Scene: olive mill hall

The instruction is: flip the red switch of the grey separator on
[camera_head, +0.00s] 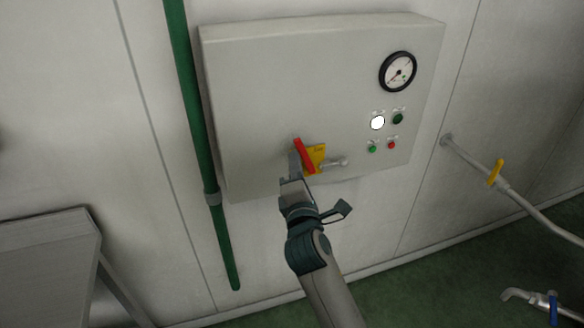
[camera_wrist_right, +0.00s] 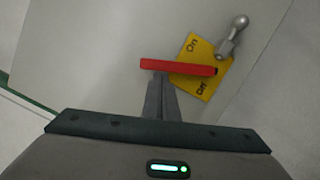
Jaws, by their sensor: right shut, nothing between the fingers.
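The grey separator's box (camera_head: 260,90) is fixed on the wall in the head view. Its red switch (camera_head: 305,156) is a tilted bar over a yellow plate (camera_head: 317,157) low on the front. In the right wrist view the red switch (camera_wrist_right: 190,67) lies across the yellow plate (camera_wrist_right: 205,75), which is marked On and Off. My right gripper (camera_head: 297,160) is shut and empty, its fingertips at the left end of the switch. In the wrist view the fingertips (camera_wrist_right: 161,78) meet the bar's lower edge; I cannot tell whether they press on it. My left gripper is not in view.
A small metal lever (camera_head: 336,162) sticks out right of the plate. A gauge (camera_head: 398,72), a lit white lamp (camera_head: 377,122) and small buttons are further right. A green pipe (camera_head: 195,120) runs down left of the box. A pipe with a yellow valve handle (camera_head: 495,173) is at right.

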